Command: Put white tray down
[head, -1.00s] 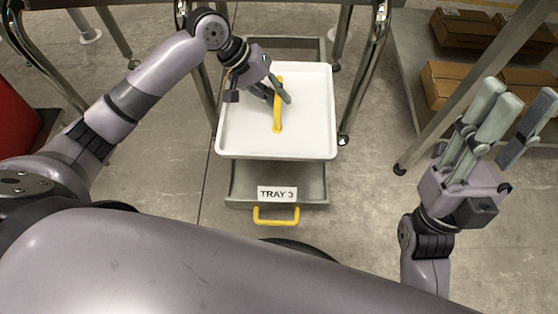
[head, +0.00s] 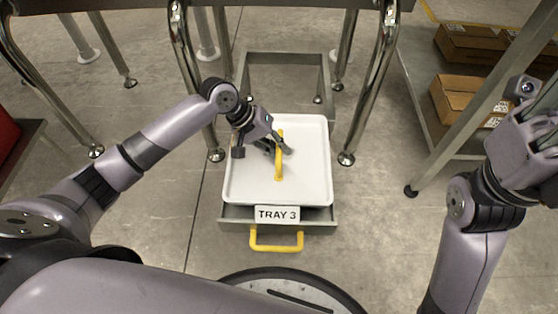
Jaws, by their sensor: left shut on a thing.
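The white tray (head: 245,185) is a shallow rectangle with a yellow bar handle (head: 279,165) standing at its middle. My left gripper (head: 277,148) is shut on this handle, reaching in from the upper left. The tray looks level and lies over the open grey drawer (head: 322,222), covering most of its near part. I cannot tell whether it touches the drawer. The drawer front bears a "TRAY 3" label (head: 277,214) and a yellow pull (head: 276,243). My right gripper (head: 525,145) is at the right edge, away from the tray; its fingers are unclear.
Chromed legs (head: 370,85) of a stand rise on both sides behind the drawer. A grey shelf (head: 425,100) with cardboard boxes (head: 462,100) is at the right. Part of a red object (head: 8,135) shows at the left. Bare floor lies around the drawer.

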